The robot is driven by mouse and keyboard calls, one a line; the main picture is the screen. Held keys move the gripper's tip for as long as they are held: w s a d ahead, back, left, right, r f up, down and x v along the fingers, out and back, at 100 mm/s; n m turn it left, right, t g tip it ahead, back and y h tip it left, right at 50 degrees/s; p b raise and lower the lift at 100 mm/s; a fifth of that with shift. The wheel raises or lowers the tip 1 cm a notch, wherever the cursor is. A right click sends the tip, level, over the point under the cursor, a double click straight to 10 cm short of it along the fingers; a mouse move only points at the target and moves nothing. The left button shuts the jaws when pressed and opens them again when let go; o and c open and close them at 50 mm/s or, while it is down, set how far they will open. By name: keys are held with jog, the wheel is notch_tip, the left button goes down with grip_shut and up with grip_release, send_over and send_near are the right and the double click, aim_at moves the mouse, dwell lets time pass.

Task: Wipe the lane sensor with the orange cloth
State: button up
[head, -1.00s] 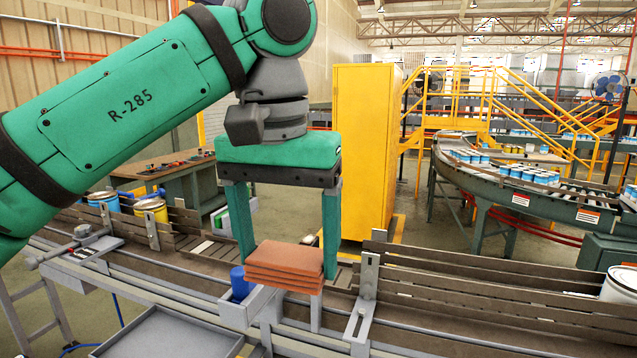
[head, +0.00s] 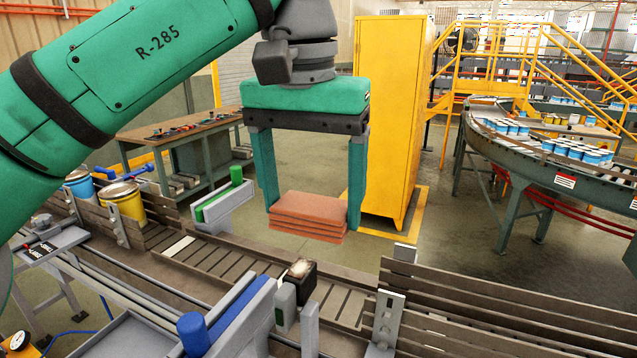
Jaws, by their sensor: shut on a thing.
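My gripper (head: 309,218) is shut on the folded orange cloth (head: 306,208), a flat stack of several layers held level between its two green fingers. The cloth hangs in the air over the far side of the roller lane (head: 200,262). A small dark box (head: 303,282) with a pale, bright patch on its top stands at the lane, below and slightly left of the cloth. It looks like the lane sensor. The cloth appears clear of it, with a visible gap in the picture.
A blue cylinder and bar (head: 195,332) lie in front of the dark box. A grey-green bracket (head: 222,204) stands left of the cloth. Slatted side rails (head: 470,300) line the lane at right. Paint cans (head: 124,200) stand at left. A yellow cabinet (head: 390,120) is behind.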

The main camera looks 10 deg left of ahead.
aim_at(311, 237)
jog(key=shift+w+f, duration=0.15)
jog(key=shift+f, duration=2.8)
jog(key=shift+f, duration=1.1)
jog(key=shift+w+a, duration=0.15)
jog(key=shift+a, duration=1.85)
jog(key=shift+f, duration=0.1)
jog(key=shift+d, duration=0.15)
